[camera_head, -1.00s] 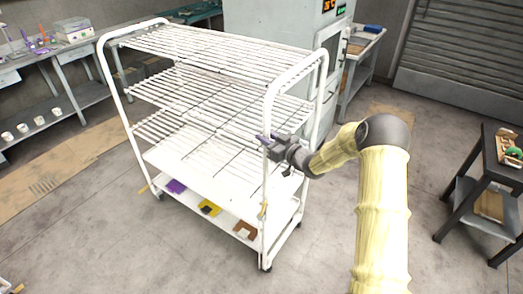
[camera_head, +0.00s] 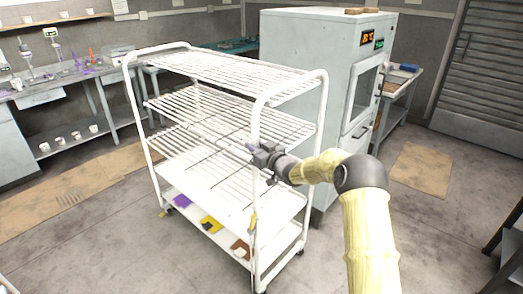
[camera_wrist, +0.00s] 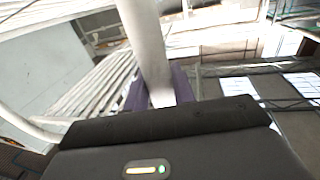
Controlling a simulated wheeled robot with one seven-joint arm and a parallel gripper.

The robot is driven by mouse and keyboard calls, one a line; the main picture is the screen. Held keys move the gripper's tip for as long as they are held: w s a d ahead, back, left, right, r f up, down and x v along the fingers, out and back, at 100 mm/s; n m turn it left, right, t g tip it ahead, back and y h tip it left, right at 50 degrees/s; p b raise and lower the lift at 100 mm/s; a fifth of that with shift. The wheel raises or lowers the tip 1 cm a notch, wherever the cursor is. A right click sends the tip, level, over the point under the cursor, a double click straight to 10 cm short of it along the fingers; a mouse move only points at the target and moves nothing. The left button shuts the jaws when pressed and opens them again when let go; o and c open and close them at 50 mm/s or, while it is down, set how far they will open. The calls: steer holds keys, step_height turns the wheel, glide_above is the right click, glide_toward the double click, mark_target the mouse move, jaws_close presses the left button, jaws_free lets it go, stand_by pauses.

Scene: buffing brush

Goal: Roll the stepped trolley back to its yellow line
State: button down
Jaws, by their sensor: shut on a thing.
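The stepped white trolley (camera_head: 160,135) stands in the middle of the head view, with several wire shelves and a solid bottom deck. My gripper (camera_head: 254,149) reaches it from the right and is shut on its near right upright. In the wrist view the purple fingers of my gripper (camera_wrist: 160,92) sit on both sides of this white upright (camera_wrist: 147,45). A small yellow piece (camera_head: 252,222) shows low on the near right post. I cannot make out the yellow line on the floor.
A grey cabinet (camera_head: 300,60) with a lit display stands close behind the trolley. Workbenches (camera_head: 60,85) line the left wall. Purple, yellow and brown items (camera_head: 210,224) lie on the bottom deck. A tan floor patch (camera_head: 423,168) lies right of my arm. Grey floor at front left is open.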

steer(key=shift+a+r, duration=0.1)
steer(key=shift+r, duration=0.15)
steer(key=c, duration=1.3)
jaws_free()
steer(key=shift+w, duration=0.1)
steer(key=shift+o, duration=0.5)
steer(key=shift+a+f, duration=0.15)
steer(key=shift+f, duration=0.05)
steer(key=shift+s+d+f, duration=0.1)
steer(key=shift+s+d, duration=0.2)
steer(key=shift+d, duration=0.15)
steer(key=b+v, duration=0.4)
steer(key=v, duration=1.2)
steer(key=shift+s, duration=0.2)
steer(key=shift+d, duration=0.1)
